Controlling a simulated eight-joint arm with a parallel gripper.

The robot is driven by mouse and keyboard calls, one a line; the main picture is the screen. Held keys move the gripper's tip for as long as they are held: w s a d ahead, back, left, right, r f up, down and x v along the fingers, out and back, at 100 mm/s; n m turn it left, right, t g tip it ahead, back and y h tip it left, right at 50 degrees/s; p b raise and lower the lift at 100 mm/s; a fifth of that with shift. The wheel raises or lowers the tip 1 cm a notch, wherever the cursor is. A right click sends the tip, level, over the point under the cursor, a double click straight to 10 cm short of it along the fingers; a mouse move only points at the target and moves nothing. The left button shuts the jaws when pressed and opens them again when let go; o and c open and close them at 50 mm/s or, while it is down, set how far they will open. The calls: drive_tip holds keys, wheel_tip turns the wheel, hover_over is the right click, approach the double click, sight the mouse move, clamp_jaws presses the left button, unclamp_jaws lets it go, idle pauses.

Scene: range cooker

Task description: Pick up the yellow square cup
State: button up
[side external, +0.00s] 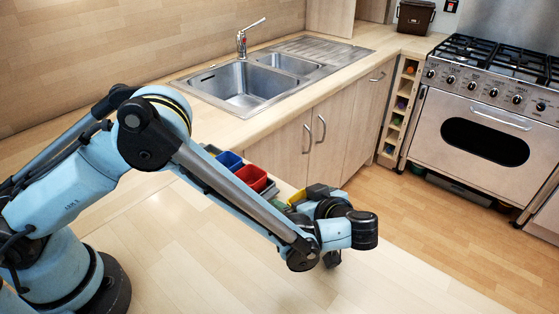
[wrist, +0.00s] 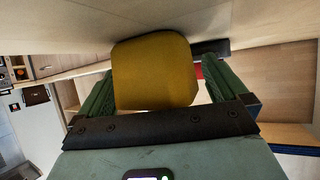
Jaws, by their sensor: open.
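The yellow square cup (wrist: 153,75) fills the middle of the wrist view, close to the camera, with rounded corners. My gripper (wrist: 158,82) is open, with one green finger on each side of the cup. I cannot tell whether either finger touches it. In the side external view, a small yellow patch (side external: 297,198) shows behind my forearm. It may be the same cup, mostly hidden. My gripper hangs low over the counter there, its fingers mostly hidden by the wrist.
A blue container (side external: 229,160) and a red container (side external: 251,177) stand in a row behind my arm along the counter edge. A sink (side external: 243,84) lies at the back, and a range cooker (side external: 487,120) stands at right. The counter in front is clear.

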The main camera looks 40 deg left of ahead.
drive_tip(key=shift+c, duration=0.3)
drive_tip(key=c, duration=0.7)
drive_tip(key=shift+r, duration=0.15)
drive_tip(key=shift+c, duration=0.2)
